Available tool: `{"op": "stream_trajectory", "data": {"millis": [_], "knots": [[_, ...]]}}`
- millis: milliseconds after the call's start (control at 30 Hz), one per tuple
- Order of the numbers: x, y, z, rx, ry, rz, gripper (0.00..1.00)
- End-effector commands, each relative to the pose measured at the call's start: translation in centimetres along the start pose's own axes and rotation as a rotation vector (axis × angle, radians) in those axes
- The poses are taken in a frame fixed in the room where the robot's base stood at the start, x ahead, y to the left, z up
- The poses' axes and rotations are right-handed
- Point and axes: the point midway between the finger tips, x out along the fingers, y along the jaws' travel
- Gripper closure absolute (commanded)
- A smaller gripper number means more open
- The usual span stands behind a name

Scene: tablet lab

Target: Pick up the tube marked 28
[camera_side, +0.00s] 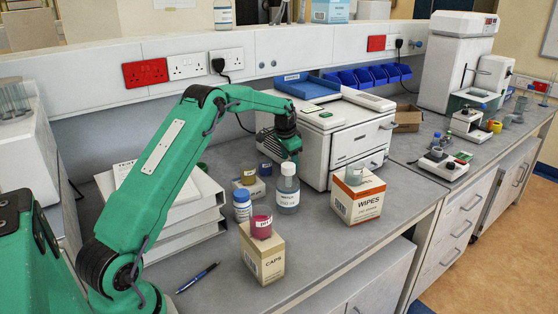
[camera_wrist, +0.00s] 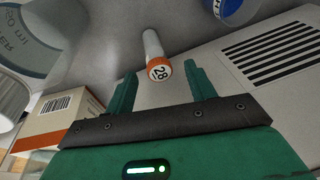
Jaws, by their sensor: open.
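The tube marked 28 (camera_wrist: 151,44) shows in the wrist view, with an orange-rimmed white cap bearing the number facing my camera. Its pale body runs away from the cap toward the top of the picture. My gripper (camera_wrist: 158,76) is open, with one green finger on each side of the cap in the picture. I cannot tell whether the fingers are level with the cap or short of it, and no contact is visible. In the side view my gripper (camera_side: 282,150) is over the bench behind a clear bottle (camera_side: 288,192), and the tube cannot be made out there.
Near my gripper stand a blue-capped white bottle (camera_side: 242,207), a pink jar (camera_side: 261,227) on a caps box (camera_side: 262,258), a wipes box (camera_side: 358,200) and a white machine (camera_side: 335,135). Stacked binders (camera_side: 185,225) are to the left. The front bench around the pen (camera_side: 198,277) is mostly clear.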

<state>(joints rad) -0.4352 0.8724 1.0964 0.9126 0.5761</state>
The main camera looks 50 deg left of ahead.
Motion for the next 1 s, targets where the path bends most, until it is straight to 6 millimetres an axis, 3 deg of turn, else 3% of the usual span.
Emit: {"op": "stream_trajectory", "data": {"millis": [333,867,900,1000], "knots": [[3.6,0.1,0.1,0.000,-0.001,0.000,0.45],[3.8,0.1,0.1,0.000,0.000,0.000,0.45],[3.8,0.1,0.1,0.000,0.000,0.000,0.47],[3.8,0.1,0.1,0.000,0.000,0.000,0.67]]}}
